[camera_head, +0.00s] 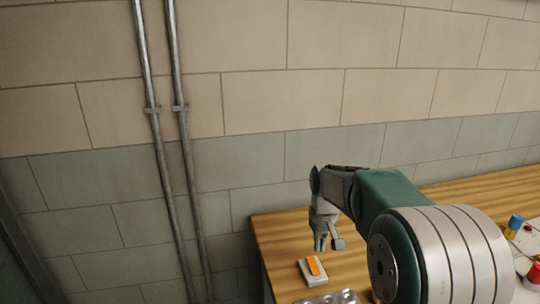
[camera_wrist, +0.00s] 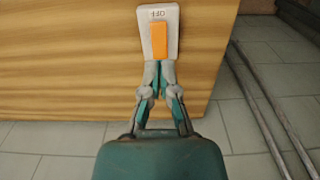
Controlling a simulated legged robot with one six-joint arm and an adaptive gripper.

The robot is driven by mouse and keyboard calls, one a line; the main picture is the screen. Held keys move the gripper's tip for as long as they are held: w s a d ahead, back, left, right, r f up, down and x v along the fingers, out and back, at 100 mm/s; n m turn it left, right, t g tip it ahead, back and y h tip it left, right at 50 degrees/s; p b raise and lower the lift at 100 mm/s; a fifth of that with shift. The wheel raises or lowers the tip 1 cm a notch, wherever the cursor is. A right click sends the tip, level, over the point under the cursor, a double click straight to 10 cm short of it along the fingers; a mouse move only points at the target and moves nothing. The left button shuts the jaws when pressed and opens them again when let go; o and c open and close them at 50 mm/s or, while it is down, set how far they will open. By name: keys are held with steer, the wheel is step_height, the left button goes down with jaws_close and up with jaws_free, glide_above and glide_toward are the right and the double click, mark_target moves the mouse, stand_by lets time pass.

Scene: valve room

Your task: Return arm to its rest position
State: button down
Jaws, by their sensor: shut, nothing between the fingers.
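My gripper (camera_head: 321,243) hangs pointing down above the left end of the wooden bench in the head view. It also shows in the wrist view (camera_wrist: 159,66), where its fingers are together with nothing between them. A white switch plate with an orange rocker (camera_wrist: 161,34) lies on the bench just past the fingertips. The wrist view shows the word OFF at its upper end. The same switch (camera_head: 314,268) is below the gripper in the head view. Whether the fingertips touch it, I cannot tell. My arm reaches in from the lower right.
The wooden bench (camera_head: 280,234) runs along a block wall. Two vertical metal pipes (camera_head: 166,130) stand against the wall left of the bench. At the far right are a blue and yellow object (camera_head: 514,226) and a white box with a red button (camera_head: 528,228). Tiled floor (camera_wrist: 60,150) lies beyond the bench edge.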

steer(key=s+r+m+t, duration=0.1)
steer(key=s+r, duration=0.3)
steer(key=s, duration=1)
steer(key=s+r+m+t, duration=0.1)
steer(key=s+r+t, duration=0.3)
steer(key=s, duration=1)
